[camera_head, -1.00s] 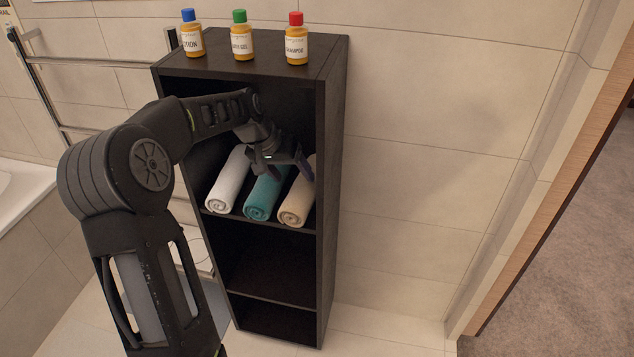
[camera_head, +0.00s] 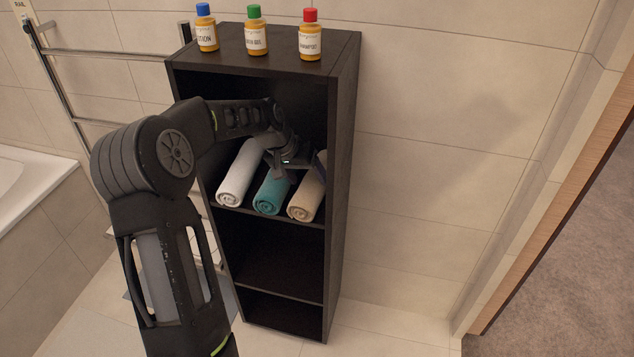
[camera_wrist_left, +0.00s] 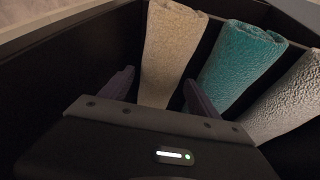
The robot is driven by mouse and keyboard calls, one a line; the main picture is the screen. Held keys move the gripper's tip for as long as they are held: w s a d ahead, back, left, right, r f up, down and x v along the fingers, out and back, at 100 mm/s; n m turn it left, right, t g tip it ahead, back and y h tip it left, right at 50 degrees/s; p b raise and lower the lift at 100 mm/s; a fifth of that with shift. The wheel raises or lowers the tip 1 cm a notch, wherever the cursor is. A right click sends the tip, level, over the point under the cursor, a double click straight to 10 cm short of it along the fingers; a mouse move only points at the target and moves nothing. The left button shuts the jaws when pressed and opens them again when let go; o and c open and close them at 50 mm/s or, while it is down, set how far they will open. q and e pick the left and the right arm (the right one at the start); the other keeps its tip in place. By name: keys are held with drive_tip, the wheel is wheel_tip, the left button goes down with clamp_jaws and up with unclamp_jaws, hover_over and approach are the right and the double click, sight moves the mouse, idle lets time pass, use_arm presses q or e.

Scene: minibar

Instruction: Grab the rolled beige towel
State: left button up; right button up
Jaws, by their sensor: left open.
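The rolled beige towel (camera_head: 305,198) lies at the right end of a row of rolled towels on the upper shelf of a dark cabinet. It also shows in the left wrist view (camera_wrist_left: 170,50), running lengthwise between the fingers. My left gripper (camera_head: 298,170) is inside the shelf over the beige towel; in the left wrist view its open fingers (camera_wrist_left: 158,92) sit one on each side of the towel's near part. I cannot tell whether either finger touches it. My right gripper is in neither view.
A teal towel (camera_head: 270,197) lies left of the beige one, then a white towel (camera_head: 238,178). The cabinet's side wall (camera_head: 340,170) is close on the right. Several bottles stand on top, including a red-capped one (camera_head: 310,38). A towel rail (camera_head: 105,54) is at left.

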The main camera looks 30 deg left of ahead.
sight(310, 180)
use_arm(q)
drive_tip(key=x, duration=0.3)
drive_tip(key=shift+w+f, duration=0.2)
drive_tip(key=shift+f, duration=0.15)
drive_tip(key=shift+c, duration=0.3)
drive_tip(key=c, duration=1.1)
drive_tip(key=shift+r+p, duration=0.2)
drive_tip(key=shift+p, duration=0.15)
drive_tip(key=shift+c, duration=0.2)
